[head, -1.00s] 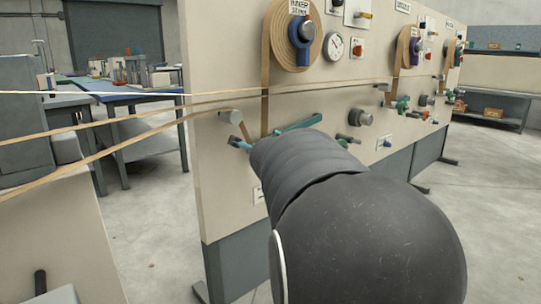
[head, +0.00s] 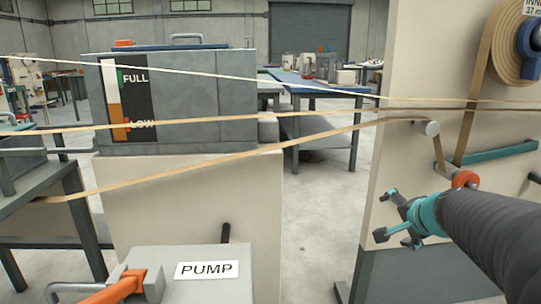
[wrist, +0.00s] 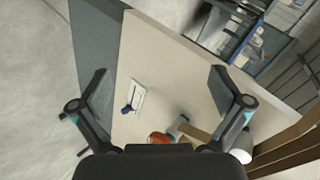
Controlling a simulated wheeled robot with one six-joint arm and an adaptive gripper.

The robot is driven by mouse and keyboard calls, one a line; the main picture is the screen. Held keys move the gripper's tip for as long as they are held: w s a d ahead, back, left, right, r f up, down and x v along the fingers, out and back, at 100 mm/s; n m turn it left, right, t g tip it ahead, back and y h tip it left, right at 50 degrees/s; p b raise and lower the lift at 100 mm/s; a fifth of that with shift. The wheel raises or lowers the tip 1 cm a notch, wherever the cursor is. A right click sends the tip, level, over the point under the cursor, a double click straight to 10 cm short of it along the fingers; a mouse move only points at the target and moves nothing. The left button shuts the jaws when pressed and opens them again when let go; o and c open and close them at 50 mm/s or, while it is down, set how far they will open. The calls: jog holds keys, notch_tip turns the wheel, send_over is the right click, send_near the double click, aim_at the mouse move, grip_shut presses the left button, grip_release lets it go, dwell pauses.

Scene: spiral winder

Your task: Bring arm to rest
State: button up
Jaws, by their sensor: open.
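My gripper (head: 388,214) is at the right in the head view, on the end of my dark arm, in front of the left part of the beige winder panel (head: 385,165). Its teal and dark fingers point left, spread and empty. In the wrist view my gripper (wrist: 157,90) has its two fingers wide apart, with the panel (wrist: 170,60) behind them and nothing between them. I cannot tell how far the fingertips are from the panel.
A PUMP box (head: 190,262) with an orange handle (head: 118,290) stands front left. A grey tank (head: 200,95) with a FULL/LOW gauge stands behind it. Floor between tank stand and panel is clear.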

jog(key=s+a+f+n+g+p, duration=0.1)
jog(key=s+a+n, duration=0.5)
jog(key=s, duration=0.6)
jog(key=s+a+f+n+g+p, duration=0.1)
jog(key=s+a+n+g+p, duration=0.2)
jog(key=s+a+n, duration=0.4)
jog(key=s+g, duration=0.1)
jog(key=s, duration=0.4)
jog(key=shift+a+f+n, duration=0.2)
jog(key=shift+f+n, duration=0.05)
jog(key=shift+n, duration=0.05)
jog(key=shift+d, duration=0.15)
